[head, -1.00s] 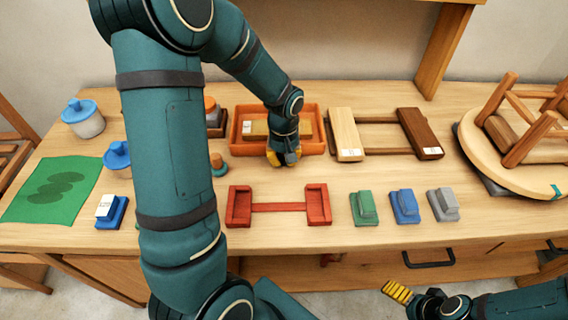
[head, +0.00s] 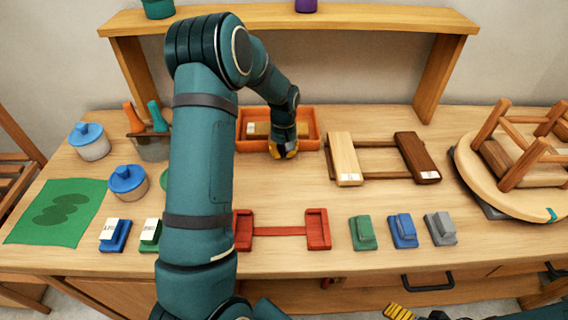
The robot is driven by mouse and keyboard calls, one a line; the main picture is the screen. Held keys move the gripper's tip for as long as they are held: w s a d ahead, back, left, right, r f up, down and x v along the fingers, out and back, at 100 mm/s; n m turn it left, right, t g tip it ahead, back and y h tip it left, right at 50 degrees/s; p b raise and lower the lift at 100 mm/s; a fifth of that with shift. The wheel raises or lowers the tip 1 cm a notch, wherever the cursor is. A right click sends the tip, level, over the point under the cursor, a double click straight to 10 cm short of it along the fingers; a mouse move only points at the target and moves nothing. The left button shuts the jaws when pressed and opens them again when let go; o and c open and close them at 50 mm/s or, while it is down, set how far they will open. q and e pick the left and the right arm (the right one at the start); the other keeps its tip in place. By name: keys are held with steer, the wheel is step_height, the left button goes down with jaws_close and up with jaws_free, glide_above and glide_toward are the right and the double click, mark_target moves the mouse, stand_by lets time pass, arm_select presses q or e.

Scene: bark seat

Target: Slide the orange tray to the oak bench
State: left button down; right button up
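The orange tray (head: 313,128) lies on the table behind my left arm, its left end partly hidden. A pale wooden block with a label lies in it. My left gripper (head: 284,153) points down at the tray's front wall, yellow fingertips at or just before it. I cannot tell whether they touch it or are parted. Just right of the tray, a pale wood piece (head: 344,155), seemingly the oak bench, is joined by rails to a dark wood piece (head: 416,155); both carry labels. My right gripper (head: 398,312) shows only yellow finger parts at the bottom edge.
A red double-ended holder (head: 317,229) stands in front of the tray. Green, blue (head: 402,231) and grey blocks sit front right. An upturned stool (head: 518,160) lies far right. Blue-lidded jars (head: 90,140) and a green mat (head: 58,212) are left. A raised shelf (head: 290,20) spans the back.

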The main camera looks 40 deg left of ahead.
arm_select(q)
steer(key=w+a, duration=0.3)
steer(key=w, duration=0.1)
steer(key=shift+w+a+p, duration=0.15)
steer(key=shift+a+p, duration=0.2)
steer(key=shift+p, duration=0.05)
arm_select(e)
steer(key=shift+s+r, duration=0.15)
steer(key=shift+r, duration=0.35)
arm_select(q)
steer(key=shift+d, duration=0.1)
